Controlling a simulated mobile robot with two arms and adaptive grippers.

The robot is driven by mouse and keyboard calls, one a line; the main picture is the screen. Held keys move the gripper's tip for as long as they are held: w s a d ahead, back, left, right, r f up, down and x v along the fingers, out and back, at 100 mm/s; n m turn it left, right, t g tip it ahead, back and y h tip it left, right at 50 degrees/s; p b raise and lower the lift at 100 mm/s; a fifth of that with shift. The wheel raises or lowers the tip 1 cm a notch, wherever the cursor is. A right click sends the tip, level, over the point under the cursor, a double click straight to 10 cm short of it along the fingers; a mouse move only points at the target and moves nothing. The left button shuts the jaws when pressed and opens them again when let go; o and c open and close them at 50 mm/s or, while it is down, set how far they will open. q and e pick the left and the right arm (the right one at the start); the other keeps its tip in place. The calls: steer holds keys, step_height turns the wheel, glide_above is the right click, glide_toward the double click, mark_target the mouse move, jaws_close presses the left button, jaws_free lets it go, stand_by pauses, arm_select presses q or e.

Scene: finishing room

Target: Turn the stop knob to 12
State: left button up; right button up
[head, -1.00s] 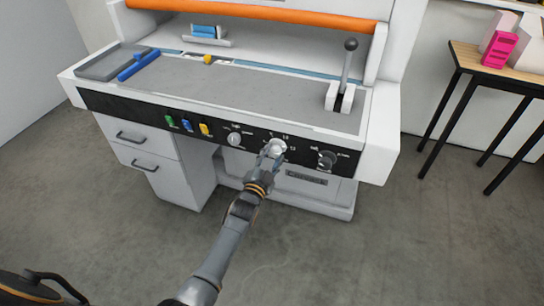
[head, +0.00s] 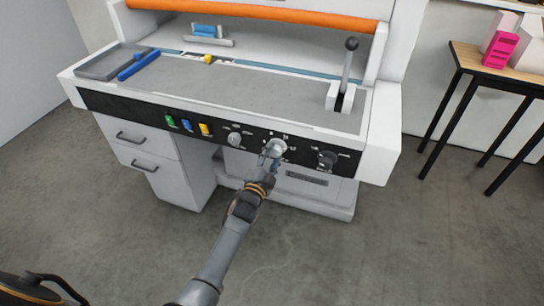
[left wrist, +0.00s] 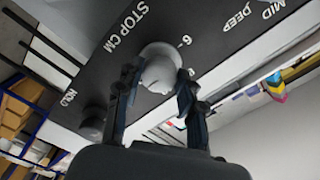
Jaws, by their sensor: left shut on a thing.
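The stop knob (head: 278,147) is a round light-grey knob on the black front panel of the machine, the middle of three knobs. In the left wrist view the stop knob (left wrist: 160,70) stands beside the printed words "STOP CM", with a "6" and other marks around it. My left gripper (head: 269,154) reaches up to it from below. In the left wrist view its two dark fingers (left wrist: 158,84) are on either side of the knob, shut on it. The knob's pointer and the number it faces cannot be made out. My right gripper is out of view.
A pale knob (head: 235,139) is to the left and a dark knob (head: 327,159) to the right on the same panel. Green, blue and yellow switches (head: 187,125) are further left. A lever (head: 348,75) stands on the worktop. A side table (head: 500,70) is at right.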

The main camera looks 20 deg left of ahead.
arm_select(q)
steer(key=o, duration=1.2)
steer(key=shift+c, duration=0.2)
steer(key=shift+s+f, duration=0.1)
steer(key=shift+s, duration=0.4)
steer(key=s, duration=1.1)
steer(key=shift+a, duration=0.15)
